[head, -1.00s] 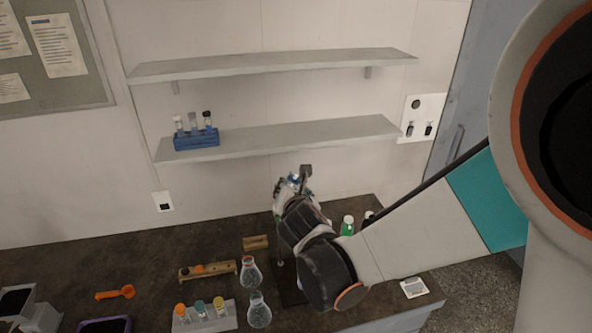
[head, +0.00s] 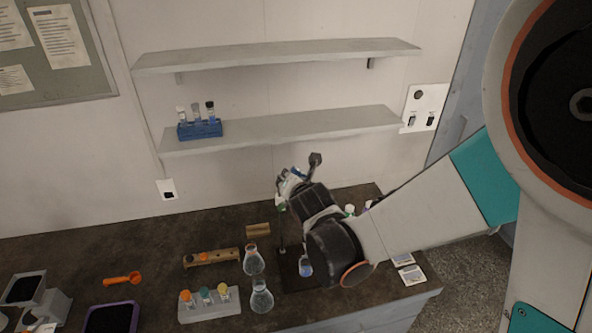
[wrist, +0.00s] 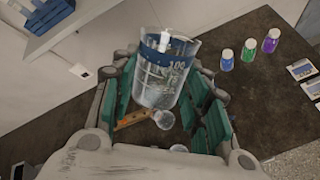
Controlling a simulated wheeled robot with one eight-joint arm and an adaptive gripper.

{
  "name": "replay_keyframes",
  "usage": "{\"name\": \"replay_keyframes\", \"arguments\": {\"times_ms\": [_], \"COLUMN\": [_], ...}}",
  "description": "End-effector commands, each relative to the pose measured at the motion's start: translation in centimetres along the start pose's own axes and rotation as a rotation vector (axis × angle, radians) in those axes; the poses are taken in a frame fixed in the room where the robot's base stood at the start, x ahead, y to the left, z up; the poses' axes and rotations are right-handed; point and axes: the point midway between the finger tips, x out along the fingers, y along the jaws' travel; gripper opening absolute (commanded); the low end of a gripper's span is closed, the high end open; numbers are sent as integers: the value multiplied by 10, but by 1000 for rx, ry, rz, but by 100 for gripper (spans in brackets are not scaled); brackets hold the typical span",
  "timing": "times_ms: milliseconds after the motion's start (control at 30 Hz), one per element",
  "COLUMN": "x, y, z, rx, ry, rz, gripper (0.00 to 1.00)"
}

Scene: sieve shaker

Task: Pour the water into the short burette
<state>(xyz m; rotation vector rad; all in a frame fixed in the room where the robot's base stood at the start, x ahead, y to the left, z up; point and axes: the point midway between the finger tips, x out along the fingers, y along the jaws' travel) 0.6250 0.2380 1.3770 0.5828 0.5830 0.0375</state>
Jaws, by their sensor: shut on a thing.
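My gripper (wrist: 165,95) is shut on a clear graduated beaker (wrist: 168,72), seen between its green-padded fingers in the wrist view. The beaker has printed marks and a bluish band near its top; I cannot tell the water level. In the head view my gripper (head: 290,183) is raised above the back of the bench, in front of the wall and below the lower shelf. A thin upright rod (head: 282,236) rises from a dark base below it. My arm hides much of that spot, and I cannot make out the short burette for sure.
Two glass flasks (head: 254,262) (head: 261,297) stand left of the dark base, and another flask (head: 305,266) shows beside my arm. A tube rack (head: 210,305), wooden rack (head: 211,257) and orange scoop (head: 122,279) lie left. Several capped bottles (wrist: 248,50) stand right.

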Motion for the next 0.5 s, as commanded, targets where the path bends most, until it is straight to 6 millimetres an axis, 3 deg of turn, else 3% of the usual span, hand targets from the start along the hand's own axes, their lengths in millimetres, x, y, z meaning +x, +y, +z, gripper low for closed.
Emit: {"name": "replay_keyframes", "arguments": {"times_ms": [500], "x": [-1], "y": [1], "z": [2], "rx": [62], "ry": [53], "rz": [3], "gripper": [17]}}
